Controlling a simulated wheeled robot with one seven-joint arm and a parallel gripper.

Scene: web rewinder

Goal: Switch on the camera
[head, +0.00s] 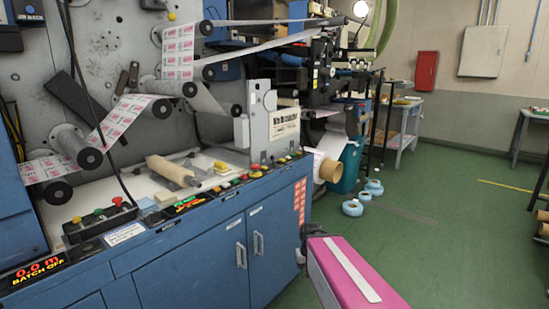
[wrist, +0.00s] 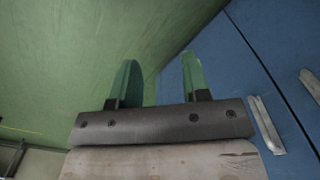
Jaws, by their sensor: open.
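I cannot pick out with certainty a camera on the blue rewinder machine (head: 215,247). A row of red, yellow and green buttons (head: 243,177) runs along the console's front edge. A grey upright plate with a printed label (head: 258,130) stands above the row. My gripper (wrist: 158,70) is open and empty in the wrist view, its two green fingers apart. The blue cabinet doors are to its right, and it touches nothing visible. In the head view the gripper is hardly visible, low beside the cabinet.
Blue cabinet doors with metal handles (head: 258,244) form the machine's front. A lit red display (head: 37,270) is at lower left. Blue rolls (head: 352,207) lie on the green floor (head: 440,240) beyond the machine. The floor to the right is mostly clear.

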